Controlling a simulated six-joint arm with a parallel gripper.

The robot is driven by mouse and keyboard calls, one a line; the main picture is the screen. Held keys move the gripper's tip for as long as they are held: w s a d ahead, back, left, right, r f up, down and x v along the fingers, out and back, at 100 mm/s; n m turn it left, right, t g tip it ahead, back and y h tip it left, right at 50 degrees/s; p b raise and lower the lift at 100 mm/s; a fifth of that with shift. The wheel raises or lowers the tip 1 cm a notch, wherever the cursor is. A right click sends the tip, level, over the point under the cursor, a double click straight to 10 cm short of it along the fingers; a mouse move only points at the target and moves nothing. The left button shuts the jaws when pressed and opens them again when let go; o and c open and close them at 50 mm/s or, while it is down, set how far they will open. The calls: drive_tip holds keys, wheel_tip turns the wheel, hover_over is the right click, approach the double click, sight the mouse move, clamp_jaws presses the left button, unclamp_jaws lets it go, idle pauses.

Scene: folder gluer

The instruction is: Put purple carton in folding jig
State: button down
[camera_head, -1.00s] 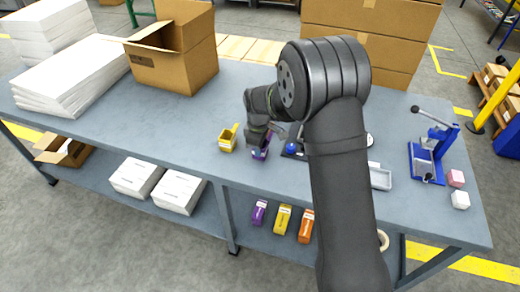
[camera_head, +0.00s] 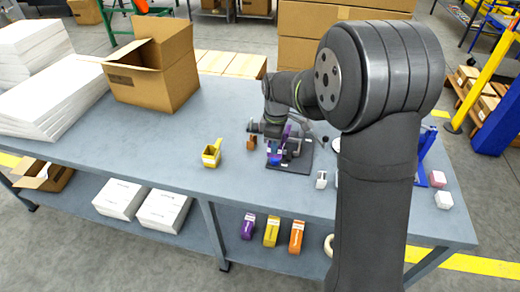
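My gripper appears shut on the carton, though the fingertips are small and partly hidden. I cannot tell whether the carton touches the jig.
A yellow open carton (camera_head: 211,153) stands left of the jig, and an orange-brown one (camera_head: 251,142) close beside my gripper. A small white piece (camera_head: 321,180) and pink (camera_head: 437,179) and white (camera_head: 443,200) blocks are to the right. The table's front left is clear.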

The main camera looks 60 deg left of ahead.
drive_tip(key=shift+w+d+r, duration=0.1)
drive_tip(key=shift+w+r, duration=0.05)
drive_tip(key=shift+w, duration=0.3)
drive_tip(key=w+a+f, duration=0.4)
drive_tip(key=w+a, duration=0.2)
drive_tip(key=w, duration=0.5)
drive_tip(key=shift+s+a+f, duration=0.1)
drive_tip(key=shift+f, duration=1.3)
drive_tip(key=shift+a+f, duration=0.1)
drive_tip(key=shift+f, duration=1.3)
drive_tip(key=c, duration=2.1)
unclamp_jaws()
drive_tip(key=o, duration=0.5)
wheel_tip(320, 180, up, 10)
